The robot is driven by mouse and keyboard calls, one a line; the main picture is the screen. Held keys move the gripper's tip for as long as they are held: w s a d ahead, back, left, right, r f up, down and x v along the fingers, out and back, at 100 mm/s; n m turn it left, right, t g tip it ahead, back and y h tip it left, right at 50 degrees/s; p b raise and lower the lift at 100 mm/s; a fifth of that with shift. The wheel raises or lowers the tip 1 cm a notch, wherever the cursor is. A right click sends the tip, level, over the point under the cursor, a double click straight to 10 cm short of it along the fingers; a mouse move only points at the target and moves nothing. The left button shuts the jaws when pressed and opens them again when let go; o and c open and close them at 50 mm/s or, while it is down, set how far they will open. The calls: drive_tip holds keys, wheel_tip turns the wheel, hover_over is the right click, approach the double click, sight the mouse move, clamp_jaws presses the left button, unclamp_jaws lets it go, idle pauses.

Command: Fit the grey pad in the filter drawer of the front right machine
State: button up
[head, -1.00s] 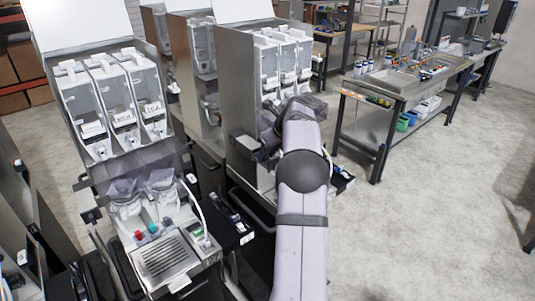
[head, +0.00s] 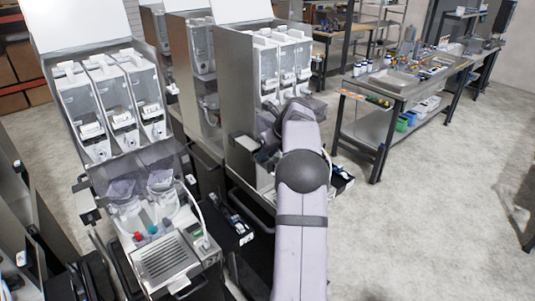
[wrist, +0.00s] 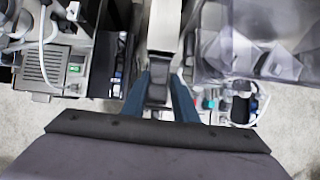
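The front right machine (head: 240,85) stands behind my arm in the head view, its lower front partly covered by the arm. A black drawer-like tray (head: 342,180) sticks out low at its right side; I cannot tell whether it is the filter drawer. In the wrist view, my gripper (wrist: 160,78) has two blue fingers with a gap between them. A dark grey piece (wrist: 157,93) shows in that gap below a pale upright strip (wrist: 164,30). I cannot tell whether the fingers touch it or whether it is the grey pad. My gripper's tips are hidden in the head view.
The front left machine (head: 105,85) has a drip grille (head: 165,260) and a black tray (head: 230,222) beside it. Another machine (head: 185,60) stands close behind. A workbench (head: 400,85) stands at the right, with clear floor (head: 430,220) before it.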

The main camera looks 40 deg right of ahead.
drive_tip(key=shift+s+a+f+g+p, duration=0.15)
drive_tip(key=shift+s+f+p, duration=0.1)
drive_tip(key=shift+f, duration=0.15)
drive_tip(key=shift+s+a+f+g+p, duration=0.1)
drive_tip(key=shift+s+f+g, duration=0.05)
drive_tip(key=shift+s+f, duration=0.15)
drive_tip(key=shift+s+r+p, duration=0.35)
drive_tip(key=shift+r+p, duration=0.15)
drive_tip(key=shift+r, duration=0.15)
drive_tip(key=shift+d+r, duration=0.1)
drive_tip(key=shift+r, duration=0.1)
drive_tip(key=shift+r, duration=0.1)
drive_tip(key=o, duration=0.6)
drive_tip(key=shift+r, duration=0.1)
drive_tip(key=shift+c, duration=0.2)
drive_tip(key=shift+r, duration=0.1)
drive_tip(key=shift+p+v, duration=1.65)
drive_tip(key=shift+v, duration=1.3)
